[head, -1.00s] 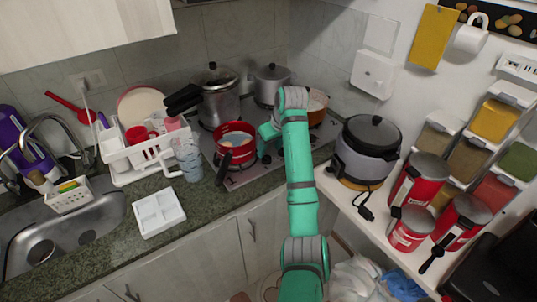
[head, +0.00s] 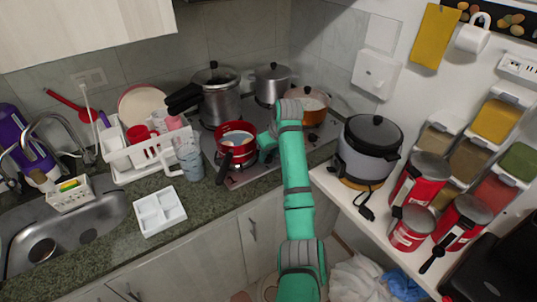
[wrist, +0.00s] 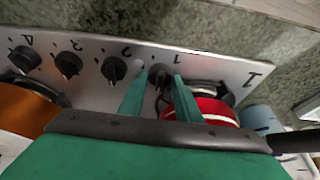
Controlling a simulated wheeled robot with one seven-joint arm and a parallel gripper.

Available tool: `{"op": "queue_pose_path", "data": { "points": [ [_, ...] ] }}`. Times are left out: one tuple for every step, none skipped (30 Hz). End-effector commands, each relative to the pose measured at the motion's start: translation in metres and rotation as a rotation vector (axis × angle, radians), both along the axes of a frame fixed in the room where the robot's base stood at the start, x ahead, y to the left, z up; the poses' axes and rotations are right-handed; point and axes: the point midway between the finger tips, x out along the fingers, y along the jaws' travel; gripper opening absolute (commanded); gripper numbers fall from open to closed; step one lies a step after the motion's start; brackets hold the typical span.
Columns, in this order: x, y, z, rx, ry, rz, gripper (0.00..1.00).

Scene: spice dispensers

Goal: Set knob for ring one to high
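My gripper (wrist: 160,76) is at the stove's control strip (wrist: 216,68), with its two green fingers apart. A dark round knob (wrist: 161,73), beside a printed 1, sits between the fingertips. I see no clear contact between fingers and knob. Other dark knobs (wrist: 114,68) continue in a row to the left, with printed numbers 2, 3 and 4. In the head view my gripper (head: 265,146) is low at the stove's front edge, right of the red pot (head: 236,137); the knob it faces is hidden there.
The red pot's handle (head: 223,168) sticks out over the front edge. An orange pan (head: 310,112) and steel pots (head: 221,100) stand on the stove. A rice cooker (head: 366,155) is to the right. A clear jug (head: 189,162) and white tray (head: 159,213) are on the counter to the left.

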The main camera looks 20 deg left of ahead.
Motion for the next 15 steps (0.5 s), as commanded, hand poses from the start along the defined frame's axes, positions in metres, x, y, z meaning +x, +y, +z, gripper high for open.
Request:
{"op": "queue_pose_path", "data": {
  "points": [
    [0.0, 0.0, 0.0003, -0.001, -0.001, 0.0, 0.08],
    [0.0, 0.0, 0.0003, 0.0, 0.0, -0.002, 0.08],
    [0.0, 0.0001, 0.0004, 0.0, 0.0, -0.004, 0.08],
    [0.0, 0.0001, 0.0004, 0.0, -0.001, -0.009, 0.08],
    [-0.0001, 0.0002, 0.0005, -0.001, -0.001, -0.013, 0.08],
    [-0.0002, 0.0004, 0.0005, 0.0, -0.002, -0.021, 0.08],
    [-0.0003, 0.0006, 0.0007, 0.0, -0.002, -0.03, 0.08],
    [-0.0005, 0.001, 0.0007, 0.0, -0.001, -0.04, 0.08],
    [-0.0006, 0.0013, 0.0008, 0.0, -0.002, -0.057, 0.08],
    [-0.0007, 0.0014, 0.0008, 0.0, -0.002, -0.071, 0.08],
    [-0.0008, 0.0014, 0.0008, 0.0, -0.002, -0.087, 0.08],
    [-0.001, 0.0018, 0.001, 0.0, -0.002, -0.112, 0.08],
    [-0.001, 0.0018, 0.0011, 0.0, -0.003, -0.131, 0.08],
    [-0.0012, 0.0017, 0.001, 0.0, -0.003, -0.152, 0.08],
    [-0.0014, 0.0021, 0.001, 0.001, -0.002, -0.181, 0.08]
  ]
}}
